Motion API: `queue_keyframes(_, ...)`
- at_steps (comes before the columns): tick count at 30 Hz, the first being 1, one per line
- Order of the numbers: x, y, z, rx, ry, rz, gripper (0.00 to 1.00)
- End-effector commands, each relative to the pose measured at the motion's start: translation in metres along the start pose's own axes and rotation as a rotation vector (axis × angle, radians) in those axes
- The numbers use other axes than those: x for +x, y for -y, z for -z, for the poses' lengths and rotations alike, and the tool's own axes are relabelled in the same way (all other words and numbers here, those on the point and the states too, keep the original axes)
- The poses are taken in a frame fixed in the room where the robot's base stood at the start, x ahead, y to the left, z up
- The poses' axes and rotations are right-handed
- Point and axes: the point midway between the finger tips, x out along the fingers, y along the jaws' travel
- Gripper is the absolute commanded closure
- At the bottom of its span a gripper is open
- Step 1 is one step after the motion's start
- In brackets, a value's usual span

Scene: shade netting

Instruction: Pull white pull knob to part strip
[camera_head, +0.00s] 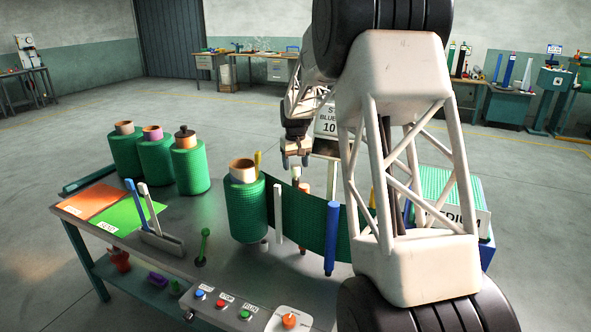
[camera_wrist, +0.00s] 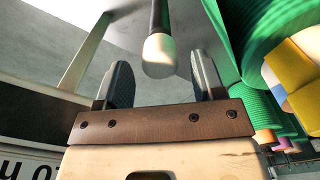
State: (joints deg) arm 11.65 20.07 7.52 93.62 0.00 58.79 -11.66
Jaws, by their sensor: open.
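A white pull knob (camera_wrist: 160,56) on the end of a dark rod shows in the wrist view, in the gap between my gripper's two fingers. My gripper (camera_wrist: 163,78) is open, with a visible gap on each side of the knob; its depth along the fingers is hard to tell. In the head view my gripper (camera_head: 294,161) hangs behind the green netting strip (camera_head: 305,218). The strip runs from the green roll (camera_head: 246,212) past a white post (camera_head: 278,215) to a blue post (camera_head: 331,238). I cannot make out the white knob clearly in the head view.
Green rolls (camera_head: 190,170) stand at the back left of the bench. Orange (camera_head: 87,200) and green (camera_head: 130,212) sheets lie at its left. A button panel (camera_head: 222,303) is in front. A sign (camera_head: 328,122) stands behind my gripper. My white arm link covers the bench's right side.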

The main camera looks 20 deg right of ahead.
Motion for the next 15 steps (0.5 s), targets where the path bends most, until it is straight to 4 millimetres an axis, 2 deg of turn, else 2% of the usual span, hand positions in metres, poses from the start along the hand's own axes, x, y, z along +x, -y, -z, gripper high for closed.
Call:
queue_keyframes(6,0.018,0.000,0.000,0.000,0.000,0.000,0.37)
queue_keyframes(15,0.024,0.000,0.000,0.000,0.000,0.000,0.37)
